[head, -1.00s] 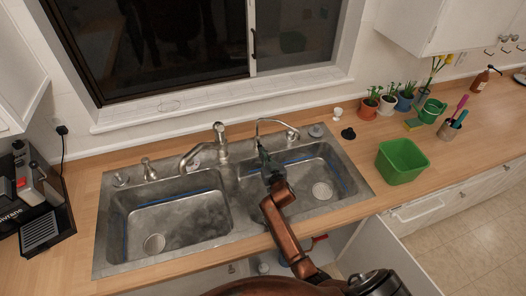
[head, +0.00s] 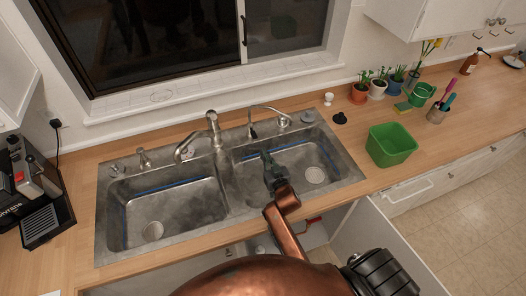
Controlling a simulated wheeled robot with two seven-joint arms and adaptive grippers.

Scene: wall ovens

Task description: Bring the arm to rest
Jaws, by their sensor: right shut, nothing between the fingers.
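My right arm comes in from the lower right, copper coloured. Its dark right gripper (head: 268,162) is over the right basin of the steel double sink (head: 229,205). The gripper is shut and holds nothing. It is apart from the tall faucet (head: 213,128) and the thin curved tap (head: 268,108) behind it. My left gripper is not in view.
A green bin (head: 391,146) stands on the wooden counter right of the sink. Several potted plants (head: 378,89) and a cup of brushes (head: 437,112) stand farther back. A cabinet door (head: 385,235) hangs open below. A coffee machine (head: 35,190) is at the left.

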